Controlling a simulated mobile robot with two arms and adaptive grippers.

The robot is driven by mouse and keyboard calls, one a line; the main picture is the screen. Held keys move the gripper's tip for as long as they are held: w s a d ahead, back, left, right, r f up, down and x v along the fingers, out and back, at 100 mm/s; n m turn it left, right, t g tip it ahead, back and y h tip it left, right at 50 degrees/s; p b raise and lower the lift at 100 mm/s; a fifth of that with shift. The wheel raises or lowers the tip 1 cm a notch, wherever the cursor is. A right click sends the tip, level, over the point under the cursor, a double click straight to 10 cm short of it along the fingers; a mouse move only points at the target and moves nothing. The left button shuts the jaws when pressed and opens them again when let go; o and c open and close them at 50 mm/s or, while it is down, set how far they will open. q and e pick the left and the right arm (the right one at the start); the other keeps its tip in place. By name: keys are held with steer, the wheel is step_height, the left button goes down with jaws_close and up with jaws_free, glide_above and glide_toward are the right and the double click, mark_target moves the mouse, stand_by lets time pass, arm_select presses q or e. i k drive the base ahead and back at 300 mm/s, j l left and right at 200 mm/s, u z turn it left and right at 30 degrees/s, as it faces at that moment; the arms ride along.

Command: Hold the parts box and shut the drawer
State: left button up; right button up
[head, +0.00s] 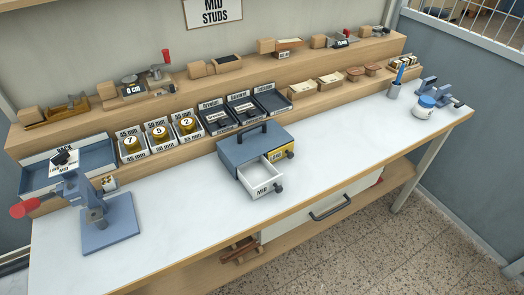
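The parts box (234,151) is a blue-grey case with a dark top handle, standing near the middle of the white bench. Its drawer marked MID (262,178) is pulled out toward the front and looks empty, with a dark knob on its front. A second drawer with a yellow END label (277,156) sits to its right, with its own knob; it looks nearly flush with the box. Neither of my grippers shows in the head view.
A blue stamping press (108,218) with a red handle stands at the bench's left front. Trays (271,99) and gold rolls (159,132) line the back. Bare bench (345,130) lies right of the box.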

mark_target(259, 176)
steer(key=i+l+u, duration=0.25)
steer(key=l+u, duration=0.25)
steer(key=l, duration=0.2)
steer(key=i+l+u, duration=0.2)
steer(key=l, duration=0.2)
steer(key=l+u, duration=0.25)
steer(key=k+l, duration=0.05)
steer(key=l, duration=0.05)
